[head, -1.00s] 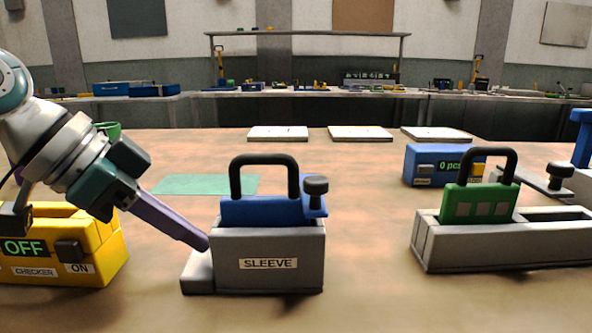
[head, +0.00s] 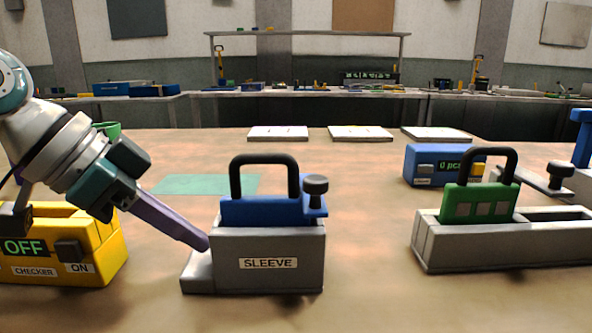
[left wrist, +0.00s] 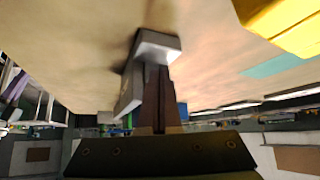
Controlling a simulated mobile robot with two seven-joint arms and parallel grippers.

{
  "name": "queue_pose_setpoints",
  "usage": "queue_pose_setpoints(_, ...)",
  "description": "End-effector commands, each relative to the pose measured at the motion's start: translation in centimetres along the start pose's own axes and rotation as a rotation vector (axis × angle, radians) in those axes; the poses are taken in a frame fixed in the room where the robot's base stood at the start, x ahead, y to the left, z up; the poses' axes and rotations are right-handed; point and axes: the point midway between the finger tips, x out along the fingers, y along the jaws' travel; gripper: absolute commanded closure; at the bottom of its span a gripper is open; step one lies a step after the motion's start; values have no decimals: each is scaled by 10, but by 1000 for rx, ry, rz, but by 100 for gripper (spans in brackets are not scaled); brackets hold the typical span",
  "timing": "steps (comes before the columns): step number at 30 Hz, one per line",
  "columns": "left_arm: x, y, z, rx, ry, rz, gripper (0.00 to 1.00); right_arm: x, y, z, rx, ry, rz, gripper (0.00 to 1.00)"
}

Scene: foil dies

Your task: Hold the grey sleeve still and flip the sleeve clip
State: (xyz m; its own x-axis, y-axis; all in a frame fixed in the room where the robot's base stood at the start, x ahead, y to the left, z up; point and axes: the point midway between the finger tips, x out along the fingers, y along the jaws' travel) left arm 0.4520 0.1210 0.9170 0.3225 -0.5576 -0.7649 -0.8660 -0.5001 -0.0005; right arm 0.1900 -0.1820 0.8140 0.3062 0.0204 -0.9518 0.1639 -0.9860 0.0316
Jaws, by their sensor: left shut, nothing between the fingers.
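The grey sleeve (head: 268,278) stands on the table, labelled SLEEVE. A blue die (head: 240,211) with a black loop handle (head: 264,160) sits in it. A blue clip with a black knob (head: 315,186) is at the sleeve's top right corner. My left gripper (head: 205,243) is shut and empty, its fingertips at the sleeve's left side, just above the low grey foot (head: 198,272); it looks to touch there. In the left wrist view the closed fingers (left wrist: 158,85) point at the grey sleeve (left wrist: 130,92), which they partly hide. My right gripper is not in view.
A yellow checker (head: 105,262) reading OFF stands at left, under my left arm. At right, a green die (head: 478,205) sits in a long grey holder (head: 500,251), with a blue counter box (head: 425,162) behind. The table between sleeve and holder is clear.

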Motion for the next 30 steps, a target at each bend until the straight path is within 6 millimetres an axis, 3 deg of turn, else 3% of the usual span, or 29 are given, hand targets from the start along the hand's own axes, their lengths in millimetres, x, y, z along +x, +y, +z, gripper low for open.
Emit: queue_pose_setpoints(30, 12, 0, 11, -1, -2, 1, 100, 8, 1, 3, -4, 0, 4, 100)
